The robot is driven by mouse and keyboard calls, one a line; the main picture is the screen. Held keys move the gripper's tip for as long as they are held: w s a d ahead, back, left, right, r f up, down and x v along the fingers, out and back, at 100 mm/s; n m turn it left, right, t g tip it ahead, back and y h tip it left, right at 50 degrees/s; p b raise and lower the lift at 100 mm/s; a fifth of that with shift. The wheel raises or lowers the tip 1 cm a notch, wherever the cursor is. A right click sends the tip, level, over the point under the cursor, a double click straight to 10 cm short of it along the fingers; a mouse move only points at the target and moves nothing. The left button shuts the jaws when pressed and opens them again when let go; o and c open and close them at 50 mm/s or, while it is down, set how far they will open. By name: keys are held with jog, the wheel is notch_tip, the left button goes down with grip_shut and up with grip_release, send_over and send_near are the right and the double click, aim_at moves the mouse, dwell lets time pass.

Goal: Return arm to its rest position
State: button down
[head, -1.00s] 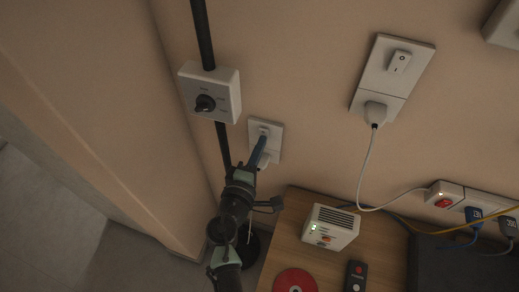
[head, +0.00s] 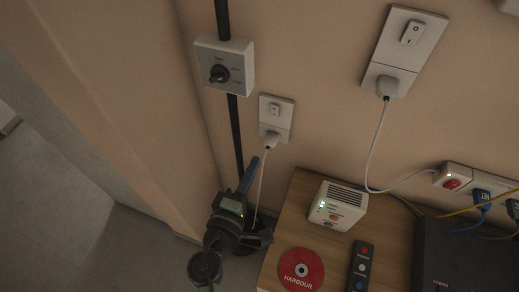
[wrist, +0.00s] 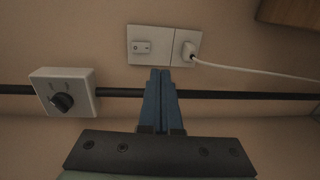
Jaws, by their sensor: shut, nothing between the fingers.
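My gripper (head: 253,164) is in the head view at the lower left of centre, in front of the wall below a switched socket. In the wrist view, my gripper (wrist: 160,74) shows two blue fingers lying together with nothing between them. The fingertips overlap the lower edge of the socket plate (wrist: 150,44) in that view; in the head view they sit below that socket plate (head: 276,112), apart from its white plug (head: 271,141). My arm is folded low beside the wooden desk.
A rotary switch box (head: 225,66) sits on a black vertical pipe (head: 235,135). The wooden desk (head: 290,215) carries a white device (head: 338,205), a red disc (head: 301,268) and a remote (head: 361,267). A white cable hangs from the plug. Open floor (head: 50,190) lies left.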

jog(key=shift+v, duration=0.8)
jog(key=shift+f, duration=0.15)
